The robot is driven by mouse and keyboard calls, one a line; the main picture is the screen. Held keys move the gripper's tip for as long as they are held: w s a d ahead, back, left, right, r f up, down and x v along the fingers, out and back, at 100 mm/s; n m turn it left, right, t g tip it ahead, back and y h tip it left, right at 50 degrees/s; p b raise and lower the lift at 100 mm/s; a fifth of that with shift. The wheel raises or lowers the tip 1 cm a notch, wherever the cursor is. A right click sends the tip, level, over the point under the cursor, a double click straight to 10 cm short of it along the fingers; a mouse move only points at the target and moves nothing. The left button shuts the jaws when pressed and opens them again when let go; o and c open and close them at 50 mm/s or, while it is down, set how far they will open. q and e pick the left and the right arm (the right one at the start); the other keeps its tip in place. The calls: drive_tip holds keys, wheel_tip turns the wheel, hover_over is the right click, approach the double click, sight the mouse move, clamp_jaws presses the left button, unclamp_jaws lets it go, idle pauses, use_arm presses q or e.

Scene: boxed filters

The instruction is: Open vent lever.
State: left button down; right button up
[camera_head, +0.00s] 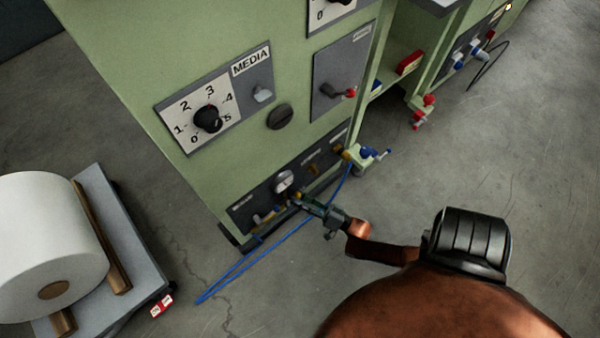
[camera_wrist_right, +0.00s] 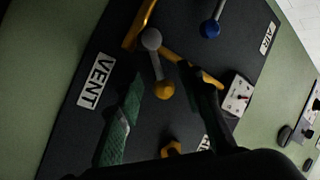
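The vent lever (camera_wrist_right: 157,68) has a grey pivot and a yellow ball knob. It is on a dark panel beside a label reading VENT (camera_wrist_right: 97,80) in the right wrist view. My right gripper (camera_wrist_right: 162,80) is open, with one green-padded finger on each side of the yellow knob and visible gaps between. Whether either finger touches the lever cannot be told. In the head view my right gripper (camera_head: 299,200) reaches the low dark panel (camera_head: 255,205) on the green machine, where the lever is too small to make out clearly. My left gripper is not in view.
A blue-knobbed lever (camera_wrist_right: 210,28) by the AIR label and yellow pipes are close to my fingers. A blue hose (camera_head: 245,265) loops onto the floor below the panel. A cart with a white roll (camera_head: 45,235) stands at the left. The floor at right is clear.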

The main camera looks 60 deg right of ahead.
drive_tip(key=v, duration=1.2)
